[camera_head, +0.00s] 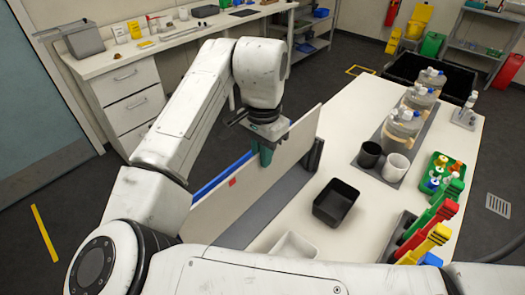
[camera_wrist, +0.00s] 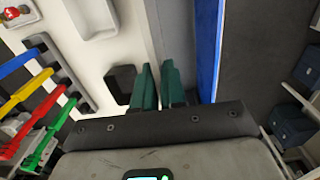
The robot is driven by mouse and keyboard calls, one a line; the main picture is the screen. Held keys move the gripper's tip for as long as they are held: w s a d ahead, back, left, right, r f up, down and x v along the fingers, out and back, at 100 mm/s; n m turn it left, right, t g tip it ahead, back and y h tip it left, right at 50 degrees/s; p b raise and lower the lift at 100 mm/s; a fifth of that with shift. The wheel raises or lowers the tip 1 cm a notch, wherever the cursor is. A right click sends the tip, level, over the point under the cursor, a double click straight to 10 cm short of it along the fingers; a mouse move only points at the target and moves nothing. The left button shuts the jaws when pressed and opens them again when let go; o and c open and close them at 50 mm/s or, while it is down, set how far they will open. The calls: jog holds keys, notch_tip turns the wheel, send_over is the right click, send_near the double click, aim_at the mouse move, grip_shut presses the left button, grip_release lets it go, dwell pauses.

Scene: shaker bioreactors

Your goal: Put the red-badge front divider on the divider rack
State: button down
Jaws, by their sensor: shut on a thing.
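The front divider (camera_head: 291,150) is a large white panel with a small red badge (camera_head: 232,183). It stands upright and lengthwise over the grey divider rack (camera_head: 268,208) at the table's left side. My gripper (camera_head: 266,153) is shut on the divider's top edge, near the middle. In the wrist view the green fingers (camera_wrist: 158,88) straddle the panel's thin edge. The rack has a dark upright (camera_head: 314,153) at its far end. A blue panel (camera_head: 222,177) shows behind the divider, also in the wrist view (camera_wrist: 207,45). I cannot tell whether the divider's lower edge touches the rack.
On the white table, a black tray (camera_head: 336,203) and a white tray (camera_head: 294,246) lie right of the rack. Black and white cups (camera_head: 396,167), bottles (camera_head: 402,128), a green tray (camera_head: 445,172) and coloured-handled tools (camera_head: 437,215) stand farther right.

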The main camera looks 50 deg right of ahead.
jog(key=shift+f, duration=0.35)
dwell(0.3)
jog(key=shift+f, duration=0.35)
jog(key=b, duration=0.3)
send_over(262, 194)
jog(key=shift+w+d+f, duration=0.1)
jog(key=shift+d+f, duration=0.05)
jog(key=shift+f, duration=1.2)
jog(key=shift+w+d+f, duration=0.1)
jog(key=shift+d+f, duration=0.05)
jog(key=shift+f, duration=1.15)
dwell(0.6)
jog(key=shift+f, duration=0.35)
jog(key=shift+f+b, duration=0.8)
jog(key=shift+f, duration=0.7)
dwell(0.4)
jog(key=c, duration=1.1)
grip_release()
jog(key=shift+r, duration=0.1)
notch_tip(262, 194, up, 11)
jog(key=shift+f, duration=0.15)
